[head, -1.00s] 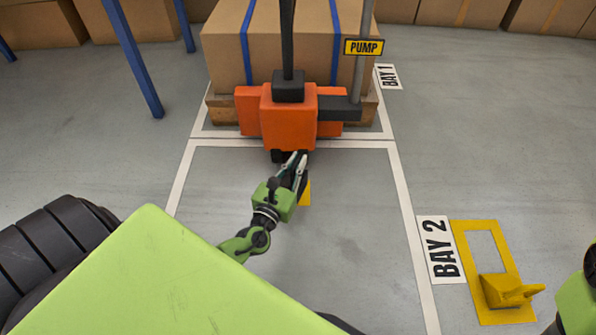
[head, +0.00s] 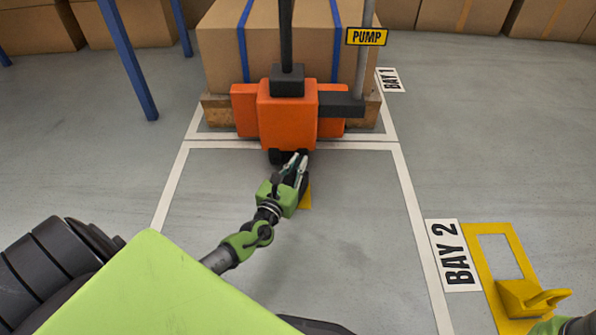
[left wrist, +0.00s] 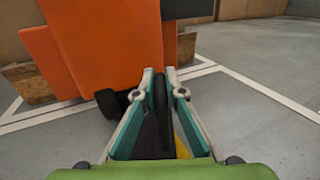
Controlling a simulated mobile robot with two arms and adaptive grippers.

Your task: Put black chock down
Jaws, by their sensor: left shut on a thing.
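My left gripper (head: 295,170) is shut on the upright black grip of the black chock (left wrist: 160,95), low over the floor just in front of the orange pallet truck (head: 287,115). The dark body of the chock shows below the fingers in the left wrist view, with a yellow patch (left wrist: 183,146) beside it. I cannot tell whether that patch is part of the chock or lies on the floor. The truck's small black wheel (left wrist: 110,103) is close ahead and left of the fingers. Whether the chock touches floor or wheel is unclear. My right gripper is only partly visible at the bottom right; its fingertips are hidden.
A yellow chock (head: 520,298) sits on a yellow floor frame (head: 475,238) right of the BAY 2 sign (head: 453,255). The truck stands against a pallet (head: 217,112) with a strapped carton (head: 305,45). Blue posts (head: 130,60) rise at left.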

